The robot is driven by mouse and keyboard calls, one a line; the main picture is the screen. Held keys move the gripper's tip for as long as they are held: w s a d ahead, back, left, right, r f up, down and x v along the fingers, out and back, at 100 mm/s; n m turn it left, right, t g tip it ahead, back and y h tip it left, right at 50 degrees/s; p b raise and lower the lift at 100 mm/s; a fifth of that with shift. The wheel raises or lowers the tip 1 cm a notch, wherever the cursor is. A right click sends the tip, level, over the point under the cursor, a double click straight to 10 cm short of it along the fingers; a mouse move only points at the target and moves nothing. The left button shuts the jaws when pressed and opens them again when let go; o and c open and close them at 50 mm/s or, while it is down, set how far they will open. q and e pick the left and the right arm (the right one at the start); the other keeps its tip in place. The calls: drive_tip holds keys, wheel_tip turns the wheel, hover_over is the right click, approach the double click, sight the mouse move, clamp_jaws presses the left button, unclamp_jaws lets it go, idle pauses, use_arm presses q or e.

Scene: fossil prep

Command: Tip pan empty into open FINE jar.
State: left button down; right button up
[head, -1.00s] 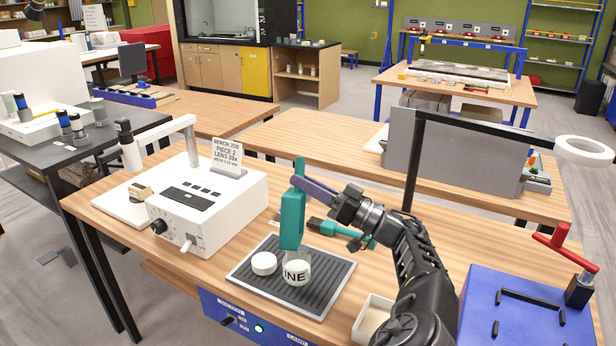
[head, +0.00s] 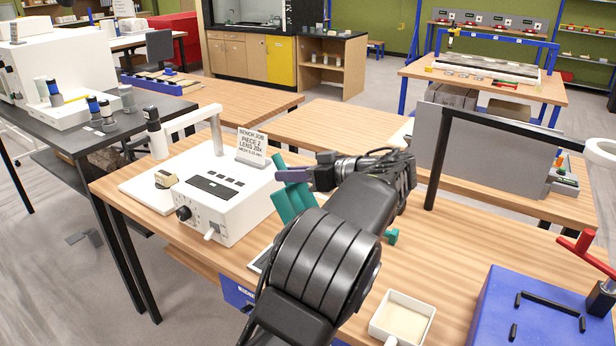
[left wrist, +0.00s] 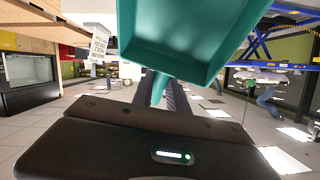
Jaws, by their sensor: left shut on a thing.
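The teal pan (head: 292,196) is tilted in the head view, above the work area beside the white instrument. My left gripper (head: 318,178) is shut on it at its upper part. In the left wrist view the pan (left wrist: 190,40) fills the top of the picture and its visible inner face looks plain, with no grains that I can make out. The FINE jar is hidden behind my left arm in the head view, so I cannot tell how the pan stands over it. My right gripper is not in view.
A white instrument with a sign (head: 252,148) stands left of the pan. A strip of dark ribbed mat (head: 262,258) shows beside my arm. A square white dish with beige contents (head: 402,318) and a blue box with a red handle (head: 550,310) are at the right.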

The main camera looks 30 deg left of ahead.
use_arm(q)
drive_tip(key=shift+s+a+r+h+p, duration=0.1)
drive_tip(key=shift+s+a+h+p, duration=0.3)
drive_tip(key=shift+a+h+p, duration=0.35)
drive_tip(key=s+a+f+n+t+h+b, duration=0.1)
drive_tip(key=s+a+f+n+t+h, duration=0.1)
drive_tip(key=a+f+h, duration=0.3)
drive_tip(key=shift+a+f+t+h+b, duration=0.2)
drive_tip(key=shift+f+t+h+b, duration=0.35)
drive_tip(key=shift+h, duration=1.3)
drive_tip(key=shift+s+f, duration=0.1)
drive_tip(key=shift+f, duration=0.15)
